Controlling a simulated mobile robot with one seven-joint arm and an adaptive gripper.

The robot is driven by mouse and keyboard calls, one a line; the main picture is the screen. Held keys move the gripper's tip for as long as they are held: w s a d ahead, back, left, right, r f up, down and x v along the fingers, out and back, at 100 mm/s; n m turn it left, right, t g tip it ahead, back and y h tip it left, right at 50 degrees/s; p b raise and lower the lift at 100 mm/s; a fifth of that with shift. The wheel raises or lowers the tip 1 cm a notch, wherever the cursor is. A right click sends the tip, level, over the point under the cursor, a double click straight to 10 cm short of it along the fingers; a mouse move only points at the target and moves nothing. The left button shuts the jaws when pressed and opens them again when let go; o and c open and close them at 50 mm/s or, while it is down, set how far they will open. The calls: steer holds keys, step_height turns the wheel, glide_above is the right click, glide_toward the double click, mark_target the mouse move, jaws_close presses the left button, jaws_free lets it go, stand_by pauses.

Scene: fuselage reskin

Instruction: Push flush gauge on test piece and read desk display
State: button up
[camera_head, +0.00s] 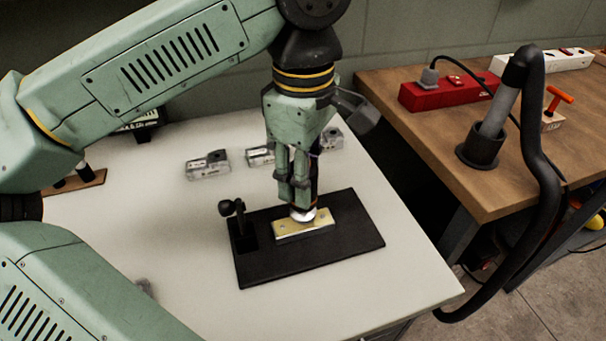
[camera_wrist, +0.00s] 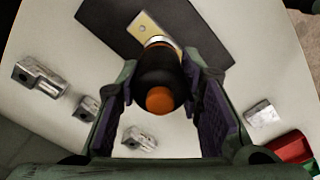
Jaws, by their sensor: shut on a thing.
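The flush gauge is a dark cylinder with an orange end, seen between my fingers in the wrist view (camera_wrist: 160,75). Its pale round foot (camera_head: 302,215) is at the top face of the brass-coloured test piece (camera_head: 322,226); I cannot tell how firmly it presses. The test piece lies on a black base plate (camera_head: 345,246) on the white table. My gripper (camera_head: 301,196) points down and is shut on the gauge, above the test piece. A small dark box (camera_head: 142,119), possibly the desk display, is mostly hidden behind my arm; no reading shows.
A black knobbed post (camera_head: 236,215) stands at the plate's left. Several grey metal blocks (camera_head: 207,165) lie behind the plate. On the right, a wooden bench (camera_head: 428,125) carries a red power strip (camera_head: 440,92) and a hose (camera_head: 535,120). The white table's front right is clear.

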steer(key=shift+r+p, duration=1.55)
steer(key=shift+r, duration=0.85)
